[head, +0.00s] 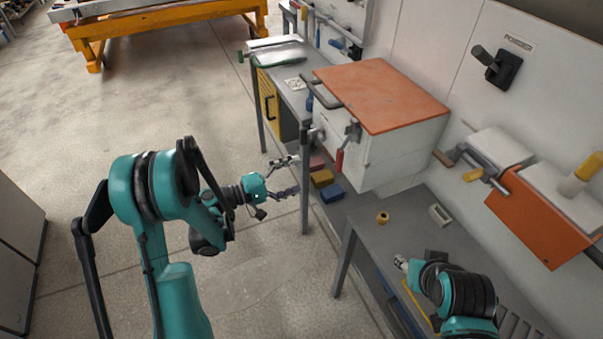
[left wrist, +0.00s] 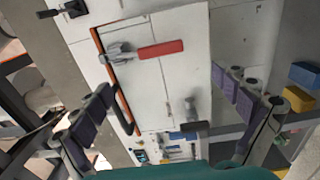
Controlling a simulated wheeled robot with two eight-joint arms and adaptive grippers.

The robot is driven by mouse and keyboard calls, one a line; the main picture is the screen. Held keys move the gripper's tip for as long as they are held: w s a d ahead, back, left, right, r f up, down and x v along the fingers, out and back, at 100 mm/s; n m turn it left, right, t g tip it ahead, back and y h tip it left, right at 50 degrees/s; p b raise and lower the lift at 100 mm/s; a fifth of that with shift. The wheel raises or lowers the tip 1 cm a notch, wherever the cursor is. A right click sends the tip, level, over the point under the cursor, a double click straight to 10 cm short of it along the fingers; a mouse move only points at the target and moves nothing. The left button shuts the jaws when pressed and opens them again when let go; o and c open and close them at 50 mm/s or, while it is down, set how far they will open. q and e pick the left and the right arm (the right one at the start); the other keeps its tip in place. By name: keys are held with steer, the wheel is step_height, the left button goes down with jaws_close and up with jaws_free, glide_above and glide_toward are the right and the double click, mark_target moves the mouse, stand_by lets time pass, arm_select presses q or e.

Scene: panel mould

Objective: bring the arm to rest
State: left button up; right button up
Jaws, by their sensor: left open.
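My left gripper (head: 289,177) is open and empty, in the air left of the white mould box (head: 372,165) with the orange top (head: 382,94). Its two purple-padded fingers stand wide apart in the left wrist view (left wrist: 165,105). Between and beyond them is the white panel face with a red-handled clamp (left wrist: 160,49); I see no contact. The red handle (head: 340,161) also shows in the head view. My right arm (head: 462,293) is at the lower right over the grey bench; its fingers are too unclear to tell their state.
A grey bench (head: 385,240) carries a yellow ring (head: 382,218) and a small grey block (head: 440,215). Yellow and blue bins (head: 332,192) sit on a low shelf beside the left gripper. A tool bench (head: 285,70) stands behind.

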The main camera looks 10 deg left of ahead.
arm_select(q)
steer(key=shift+d, duration=0.1)
stand_by(0.5)
steer(key=s+d+r+m+g+y, duration=0.2)
steer(key=s+d+g+y, duration=0.15)
steer(key=s+y, duration=0.3)
steer(key=s+a+m+y, duration=0.2)
steer(key=s+a+y, duration=0.2)
steer(key=s, duration=0.4)
steer(key=s+a+m+y, duration=0.2)
steer(key=s+a+y, duration=0.2)
steer(key=s, duration=0.4)
steer(key=shift+a+m, duration=0.3)
steer(key=shift+m, duration=0.1)
